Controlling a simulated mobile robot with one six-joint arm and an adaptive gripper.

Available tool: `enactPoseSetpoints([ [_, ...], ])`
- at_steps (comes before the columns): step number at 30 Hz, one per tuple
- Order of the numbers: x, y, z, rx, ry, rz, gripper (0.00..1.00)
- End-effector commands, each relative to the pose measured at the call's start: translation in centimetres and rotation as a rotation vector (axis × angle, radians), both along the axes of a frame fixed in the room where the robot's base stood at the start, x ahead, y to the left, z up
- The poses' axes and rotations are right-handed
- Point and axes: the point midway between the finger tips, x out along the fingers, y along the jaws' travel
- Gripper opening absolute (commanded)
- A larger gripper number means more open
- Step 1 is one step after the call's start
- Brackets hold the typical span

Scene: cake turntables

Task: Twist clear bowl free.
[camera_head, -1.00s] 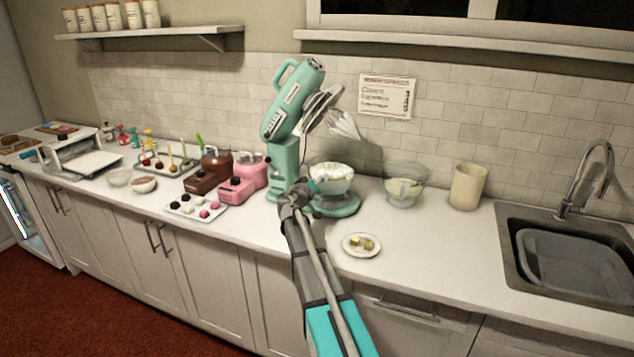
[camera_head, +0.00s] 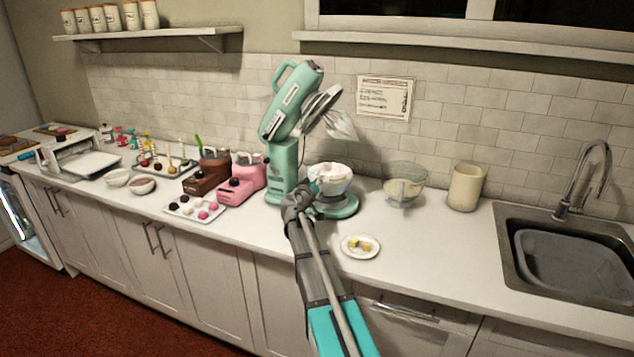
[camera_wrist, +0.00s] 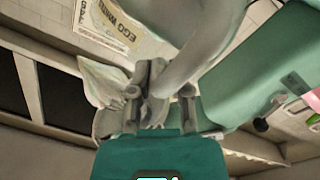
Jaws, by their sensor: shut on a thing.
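The clear bowl (camera_head: 336,183) with white contents sits on the round base of the mint-green stand mixer (camera_head: 283,165). The mixer's head is tilted up, with the whisk (camera_head: 341,126) raised clear above the bowl. My gripper (camera_head: 313,188) reaches in from the front and is shut on the bowl's near left side. In the wrist view my gripper's fingers (camera_wrist: 160,92) close on a pale curved wall, which seems to be the bowl. The wrist and fingers hide part of the bowl's left side.
A second clear bowl (camera_head: 404,184) with pale yellow contents and a cream canister (camera_head: 466,187) stand to the right. A small plate (camera_head: 345,250) with yellow cubes lies in front. Pink (camera_head: 242,181) and brown machines stand left. The sink (camera_head: 570,262) is far right.

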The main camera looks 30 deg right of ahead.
Motion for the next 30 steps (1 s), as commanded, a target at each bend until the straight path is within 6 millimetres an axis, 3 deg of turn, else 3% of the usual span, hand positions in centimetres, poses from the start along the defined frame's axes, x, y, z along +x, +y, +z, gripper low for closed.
enactPoseSetpoints([
  [30, -1.4, -1.2, 0.0, 0.001, 0.0, 0.151, 0.0],
])
